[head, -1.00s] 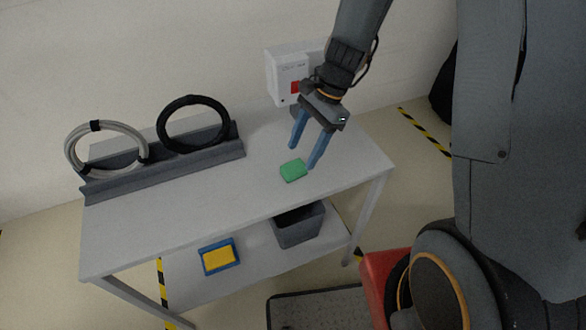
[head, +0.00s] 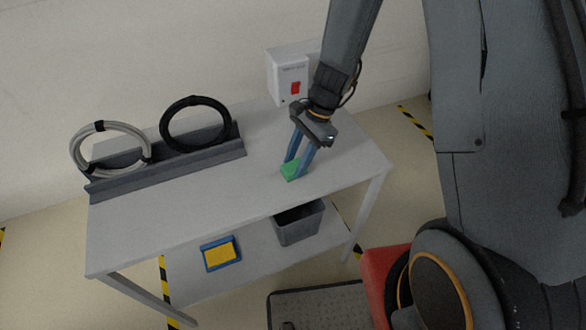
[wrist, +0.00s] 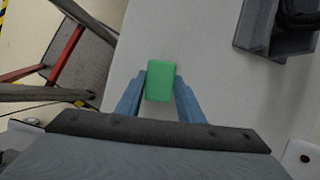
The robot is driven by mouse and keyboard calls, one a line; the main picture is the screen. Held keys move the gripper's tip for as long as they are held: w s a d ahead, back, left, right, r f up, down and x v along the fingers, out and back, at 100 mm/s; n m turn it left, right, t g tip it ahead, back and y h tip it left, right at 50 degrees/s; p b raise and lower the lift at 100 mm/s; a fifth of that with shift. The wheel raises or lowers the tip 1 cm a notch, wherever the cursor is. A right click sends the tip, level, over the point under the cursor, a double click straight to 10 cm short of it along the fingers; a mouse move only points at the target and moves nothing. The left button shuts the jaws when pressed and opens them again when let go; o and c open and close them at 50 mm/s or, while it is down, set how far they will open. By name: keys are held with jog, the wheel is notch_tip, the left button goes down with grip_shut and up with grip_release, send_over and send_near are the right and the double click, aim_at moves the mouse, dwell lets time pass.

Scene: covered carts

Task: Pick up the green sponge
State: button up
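The green sponge (head: 291,170) lies on the top of the light grey cart (head: 215,205), toward its right part. My gripper (head: 292,169) reaches down over it, with its blue fingers at the sponge in the head view. In the wrist view the sponge (wrist: 160,82) sits between the two fingertips of my gripper (wrist: 160,80), one finger on each side. The fingers are apart and very close to its sides; I cannot tell whether they touch it. Part of the sponge is hidden by a finger in the head view.
A grey rack (head: 165,167) on the cart's left holds a grey cable coil (head: 75,150) and a black one (head: 164,125). A white box with a red switch (head: 287,72) stands behind. The lower shelf holds a grey bin (head: 299,226) and a blue-and-yellow item (head: 220,254).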

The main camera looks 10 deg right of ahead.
aim_at(296, 165)
jog(key=shift+r, duration=0.15)
notch_tip(296, 165, up, 10)
jog(key=b, duration=0.1)
jog(key=shift+b, duration=0.4)
dwell(0.3)
jog(key=o, duration=0.4)
jog(key=c, duration=0.3)
jog(key=shift+f, duration=0.2)
jog(key=shift+c, duration=0.2)
